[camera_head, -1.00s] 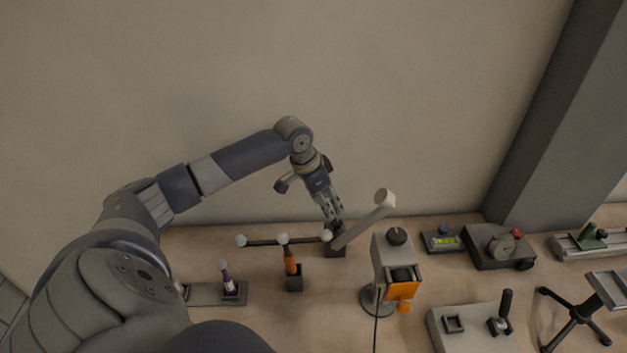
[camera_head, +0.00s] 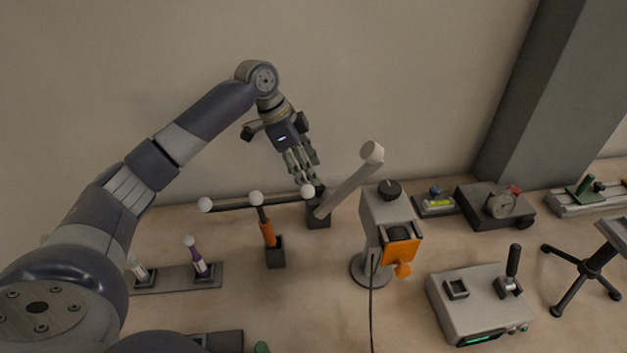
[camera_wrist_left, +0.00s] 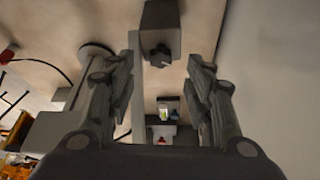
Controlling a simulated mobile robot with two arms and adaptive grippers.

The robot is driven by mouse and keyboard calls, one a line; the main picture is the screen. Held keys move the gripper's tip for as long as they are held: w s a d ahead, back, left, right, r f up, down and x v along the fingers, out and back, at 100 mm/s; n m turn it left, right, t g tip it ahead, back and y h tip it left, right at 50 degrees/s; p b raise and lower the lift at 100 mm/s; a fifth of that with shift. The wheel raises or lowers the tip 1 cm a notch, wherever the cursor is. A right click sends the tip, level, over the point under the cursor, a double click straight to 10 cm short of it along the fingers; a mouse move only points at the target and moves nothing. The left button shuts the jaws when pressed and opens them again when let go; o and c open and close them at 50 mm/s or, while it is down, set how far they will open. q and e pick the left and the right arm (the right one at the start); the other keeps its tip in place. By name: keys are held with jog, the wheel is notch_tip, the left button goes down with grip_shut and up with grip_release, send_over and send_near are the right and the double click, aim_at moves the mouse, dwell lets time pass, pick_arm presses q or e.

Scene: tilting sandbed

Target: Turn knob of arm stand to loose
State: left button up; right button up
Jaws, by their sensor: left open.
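The arm stand's dark block (camera_head: 318,217) stands near the back wall, and a slanted light-grey arm (camera_head: 345,186) rises from it to a round pale end. In the left wrist view the block (camera_wrist_left: 160,18) is at the top, with its black knob (camera_wrist_left: 160,56) facing the camera. My left gripper (camera_head: 307,181) is open and empty, pointing down just above the block. In the left wrist view the fingers (camera_wrist_left: 160,88) are spread to either side of the knob, apart from it. The knob's setting cannot be read. My right gripper is not in view.
A grey device with an orange part (camera_head: 401,252) stands right of the block. A T-shaped rod with pale balls (camera_head: 256,203) stands left, close to the gripper. A small level (camera_head: 437,204) and a dial box (camera_head: 497,208) are farther right. A grey lever box (camera_head: 474,303) is in front.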

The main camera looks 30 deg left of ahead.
aim_at(319, 191)
pick_arm(q)
jog(key=shift+x, duration=2.55)
jog(key=shift+p, duration=0.3)
jog(key=c, duration=1.1)
